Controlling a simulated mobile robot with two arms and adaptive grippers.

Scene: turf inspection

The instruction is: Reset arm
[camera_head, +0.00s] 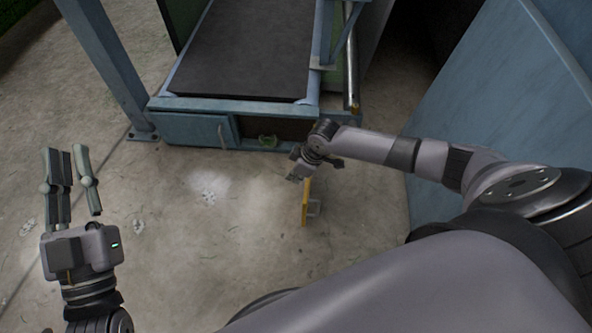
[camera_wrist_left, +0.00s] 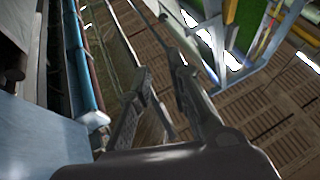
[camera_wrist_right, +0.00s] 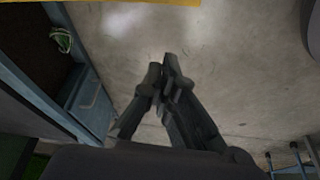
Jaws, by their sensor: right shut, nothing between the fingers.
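My left gripper (camera_head: 68,152) is at the left of the head view, fingers pointing up the picture over the concrete floor. Its fingers stand apart with nothing between them, and a gap also shows between them in the left wrist view (camera_wrist_left: 160,78). My right gripper (camera_head: 296,170) is near the middle, in front of the blue bench. In the right wrist view its fingertips (camera_wrist_right: 164,72) meet, with nothing held. A yellow upright piece (camera_head: 306,203) shows just below the right gripper. I cannot tell whether they touch.
A blue post (camera_head: 107,65) rises at left. A large blue panel (camera_head: 500,75) stands at right. The floor (camera_head: 190,240) between the grippers is clear.

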